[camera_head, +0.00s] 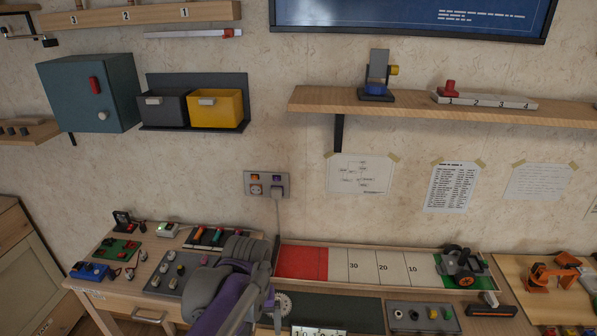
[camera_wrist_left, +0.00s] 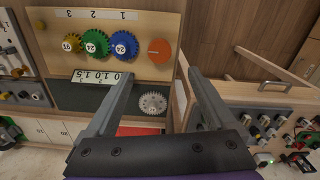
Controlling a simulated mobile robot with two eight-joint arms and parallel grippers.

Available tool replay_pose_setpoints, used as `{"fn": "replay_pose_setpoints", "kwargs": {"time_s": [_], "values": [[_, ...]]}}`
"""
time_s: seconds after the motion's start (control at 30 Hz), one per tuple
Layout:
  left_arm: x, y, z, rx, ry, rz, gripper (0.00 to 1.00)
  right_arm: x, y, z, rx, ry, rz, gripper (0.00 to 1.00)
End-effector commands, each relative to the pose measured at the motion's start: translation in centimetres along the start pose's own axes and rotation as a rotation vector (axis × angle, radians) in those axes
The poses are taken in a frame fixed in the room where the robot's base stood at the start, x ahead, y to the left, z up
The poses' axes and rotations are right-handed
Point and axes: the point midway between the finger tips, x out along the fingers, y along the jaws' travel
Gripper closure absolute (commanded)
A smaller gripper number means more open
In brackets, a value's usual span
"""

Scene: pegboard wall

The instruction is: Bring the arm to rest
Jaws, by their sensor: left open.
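My left arm, with its purple forearm, comes up from the bottom edge of the head view, and my left gripper (camera_head: 262,304) is over the workbench, partly hidden by the arm. In the left wrist view the gripper (camera_wrist_left: 158,78) has its two grey fingers wide apart with nothing between them. A pale grey gear (camera_wrist_left: 152,103) lies on the dark mat beyond the fingers, and it also shows in the head view (camera_head: 283,301). My right gripper is not in view.
The workbench holds a panel of knobs (camera_head: 167,275), a red-and-white numbered track (camera_head: 340,264) and a small wheeled vehicle (camera_head: 461,266). A gear board (camera_wrist_left: 62,60) shows in the wrist view. A wooden shelf (camera_head: 450,109) and grey and yellow bins (camera_head: 217,109) are on the wall.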

Motion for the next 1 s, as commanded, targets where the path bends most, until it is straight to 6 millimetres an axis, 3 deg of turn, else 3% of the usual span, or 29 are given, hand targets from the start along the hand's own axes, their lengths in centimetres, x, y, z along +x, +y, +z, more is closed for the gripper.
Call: {"fn": "replay_pose_setpoints", "kwargs": {"time_s": [0.27,0.53,0.7,1.0], "values": [[-1.5,-3.5,5.3,0.045,0.166,0.033,0.11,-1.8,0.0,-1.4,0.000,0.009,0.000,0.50],[-0.5,-6.8,11.2,0.108,0.384,0.038,0.11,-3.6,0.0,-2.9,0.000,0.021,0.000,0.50],[0.5,-7.5,12.8,0.128,0.451,0.032,0.11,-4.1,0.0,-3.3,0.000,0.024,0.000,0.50],[0.7,-7.6,13.0,0.133,0.464,0.030,0.11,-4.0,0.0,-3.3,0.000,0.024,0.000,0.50]]}}
